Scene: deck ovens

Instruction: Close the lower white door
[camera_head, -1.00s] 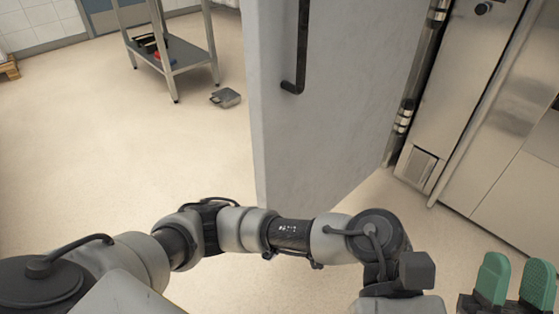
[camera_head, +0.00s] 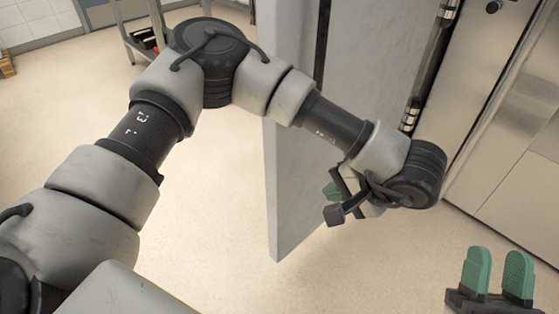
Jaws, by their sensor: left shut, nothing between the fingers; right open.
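A tall pale grey-white door (camera_head: 292,170) stands open in the middle of the view, its edge towards me. A dark upright handle (camera_head: 322,40) is on its face, partly hidden by my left arm. My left arm reaches across in front of the door. My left gripper (camera_head: 331,190) is in front of the door's lower face, with a green fingertip partly showing behind the wrist. It is shut with nothing in it; I cannot tell whether it touches the door. My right gripper (camera_head: 498,273) is open and empty at the lower right, away from the door.
Steel oven panels (camera_head: 520,130) stand on the right, beside the door's hinges (camera_head: 411,115). A metal trolley (camera_head: 135,35) stands at the back left, partly hidden by my arm. The beige floor (camera_head: 60,110) is clear on the left.

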